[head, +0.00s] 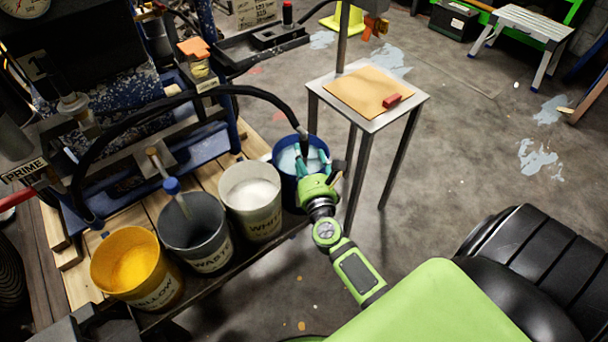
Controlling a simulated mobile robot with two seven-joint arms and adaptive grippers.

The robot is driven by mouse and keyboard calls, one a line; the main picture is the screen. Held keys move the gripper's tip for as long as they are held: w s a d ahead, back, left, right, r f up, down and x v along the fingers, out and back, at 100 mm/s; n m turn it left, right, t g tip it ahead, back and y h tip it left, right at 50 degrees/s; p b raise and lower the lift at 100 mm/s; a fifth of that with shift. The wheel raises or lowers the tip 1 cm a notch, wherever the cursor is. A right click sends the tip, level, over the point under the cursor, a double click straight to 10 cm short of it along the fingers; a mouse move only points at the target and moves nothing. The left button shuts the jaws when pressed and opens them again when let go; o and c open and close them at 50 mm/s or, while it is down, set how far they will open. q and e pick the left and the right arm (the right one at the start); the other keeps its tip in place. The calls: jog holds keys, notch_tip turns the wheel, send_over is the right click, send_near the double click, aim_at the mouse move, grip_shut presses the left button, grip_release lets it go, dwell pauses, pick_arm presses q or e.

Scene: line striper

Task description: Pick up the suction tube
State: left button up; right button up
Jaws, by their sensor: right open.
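The suction tube (238,90) is a thick black hose that arcs from the line striper at the left over the buckets. Its dark end (304,144) hangs down into the blue bucket (285,185), which holds pale blue-white liquid. My right gripper (312,163) is open at this bucket, with its teal fingers at the rim, close to the tube's lower end. I cannot tell whether the fingers touch the tube. The gripper hides part of the bucket. My left gripper is not in view.
A small metal stand (400,82) with a brown sheet is just behind the gripper. Open concrete floor lies to the right.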

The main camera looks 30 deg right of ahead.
aim_at(302, 143)
jog(key=shift+w+d, duration=0.3)
jog(key=shift+w, duration=0.1)
jog(key=x, duration=0.6)
jog(key=shift+a, duration=0.1)
jog(key=shift+c, duration=0.4)
